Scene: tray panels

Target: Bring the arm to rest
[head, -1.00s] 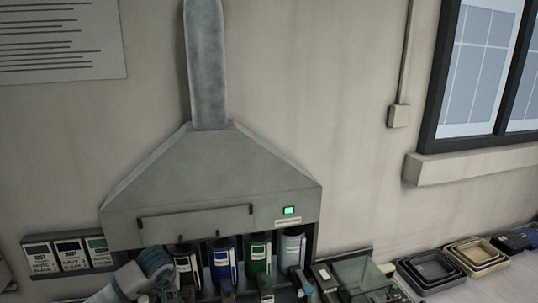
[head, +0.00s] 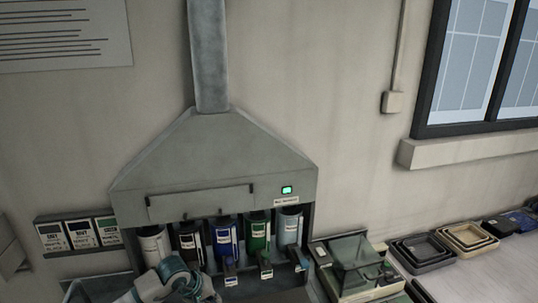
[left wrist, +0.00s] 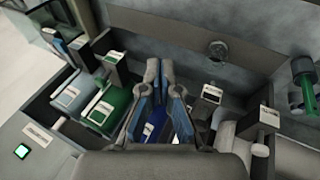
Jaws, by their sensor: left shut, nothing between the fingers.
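My left arm comes in at the bottom left of the head view. Its gripper (head: 207,291) is low in front of the canisters, partly cut off by the bottom edge. In the left wrist view my left gripper (left wrist: 160,66) shows its two fingers close together, with nothing held. Blue and green canisters (left wrist: 108,108) lie below and beside the fingers in that view. My right arm and gripper are not in view.
A grey hood (head: 215,165) with a green light overhangs several labelled canisters (head: 224,240). A green-lidded box (head: 355,265) stands to their right. Nested trays (head: 468,236) sit farther right on a pale bench. Label cards (head: 82,234) hang at left.

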